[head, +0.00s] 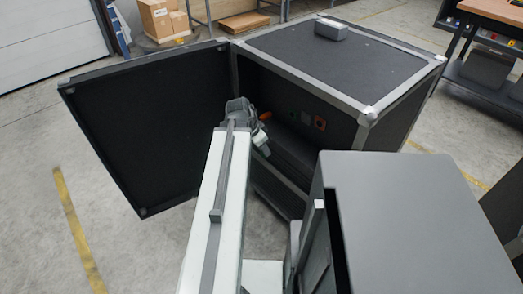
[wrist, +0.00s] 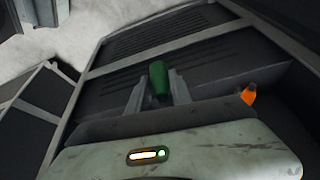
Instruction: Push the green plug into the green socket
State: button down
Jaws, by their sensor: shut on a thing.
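The green plug (wrist: 159,76) is between the two fingers of my gripper (wrist: 159,90) in the wrist view; the fingers are shut on it. In the head view my gripper (head: 261,142) is at the open front of the dark case, and the plug cannot be made out there. A small green square (head: 306,116), which looks like the green socket, is on the shadowed inner wall of the case, to the right of my gripper and apart from it. The socket cannot be made out in the wrist view.
The dark case (head: 345,58) has its door (head: 145,120) swung open to the left. A red-orange socket (head: 320,123) is right of the green one. An orange object (wrist: 249,95) lies right of my gripper. A grey box (head: 331,29) sits on top of the case.

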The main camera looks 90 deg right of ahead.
jog(key=f+b, duration=0.1)
jog(key=b, duration=0.1)
jog(key=d+f+m+h+b, duration=0.1)
jog(key=f+b, duration=0.1)
jog(key=s+f+m+g+b, duration=0.1)
jog(key=b, duration=0.1)
jog(key=shift+s+d+f, duration=0.1)
jog(key=shift+d+f, duration=0.2)
jog(key=w+d+r+m+g+h+b, duration=0.3)
jog(key=w+g+h+b, duration=0.2)
jog(key=b, duration=0.5)
jog(key=w+d+r+m+g+h+b, duration=0.3)
jog(key=w+g+h+b, duration=0.2)
jog(key=w+b, duration=0.4)
jog(key=shift+w+r+g+h+b, duration=0.3)
jog(key=shift+h+b, duration=0.3)
jog(key=shift+b, duration=0.2)
jog(key=shift+s+d, duration=0.1)
jog(key=shift+s, duration=0.1)
